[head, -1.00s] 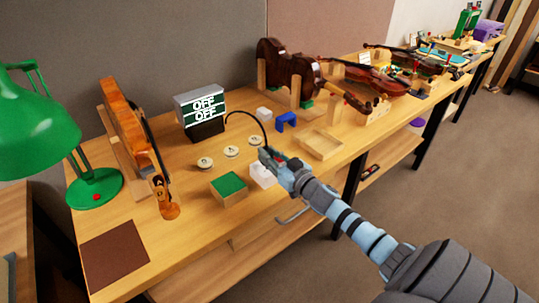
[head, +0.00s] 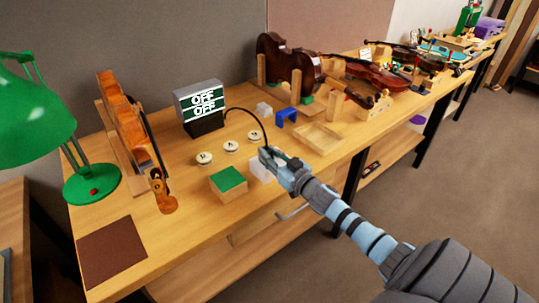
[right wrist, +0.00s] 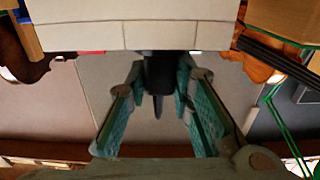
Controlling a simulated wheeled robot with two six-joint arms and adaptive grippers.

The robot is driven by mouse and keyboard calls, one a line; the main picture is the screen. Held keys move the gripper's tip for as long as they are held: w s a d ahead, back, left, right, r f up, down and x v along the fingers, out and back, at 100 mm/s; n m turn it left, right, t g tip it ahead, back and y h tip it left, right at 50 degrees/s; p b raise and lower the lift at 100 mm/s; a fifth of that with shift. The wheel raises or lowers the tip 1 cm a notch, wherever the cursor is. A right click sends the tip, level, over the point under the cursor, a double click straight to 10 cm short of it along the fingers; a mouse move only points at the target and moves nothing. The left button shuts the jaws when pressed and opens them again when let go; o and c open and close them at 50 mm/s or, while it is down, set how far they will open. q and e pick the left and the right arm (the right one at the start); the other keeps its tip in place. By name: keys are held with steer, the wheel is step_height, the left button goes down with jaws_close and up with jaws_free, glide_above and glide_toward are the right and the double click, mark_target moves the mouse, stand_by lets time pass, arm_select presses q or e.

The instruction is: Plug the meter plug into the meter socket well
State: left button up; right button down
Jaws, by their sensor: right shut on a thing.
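My right gripper (head: 268,156) is shut on the black meter plug (right wrist: 159,72), which shows between its fingers in the right wrist view. A black cable arcs from the meter (head: 200,110) to the gripper in the head view. A white block (head: 260,170), which looks like the meter socket well, stands partly hidden behind the gripper. In the right wrist view a large pale block (right wrist: 130,35) borders the plug's end. I cannot tell whether the plug is in the well or only beside it. My left gripper is not in view.
A green-topped wooden block (head: 228,181) and several round labelled discs (head: 231,147) lie near the gripper. A shallow wooden tray (head: 319,138) and a blue bracket (head: 286,116) are to the right. A violin on a stand (head: 125,120) and a green lamp (head: 92,184) are left.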

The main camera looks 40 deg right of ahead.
steer(key=shift+f, duration=0.25)
steer(key=c, duration=1.3)
jaws_free()
steer(key=shift+r, duration=0.1)
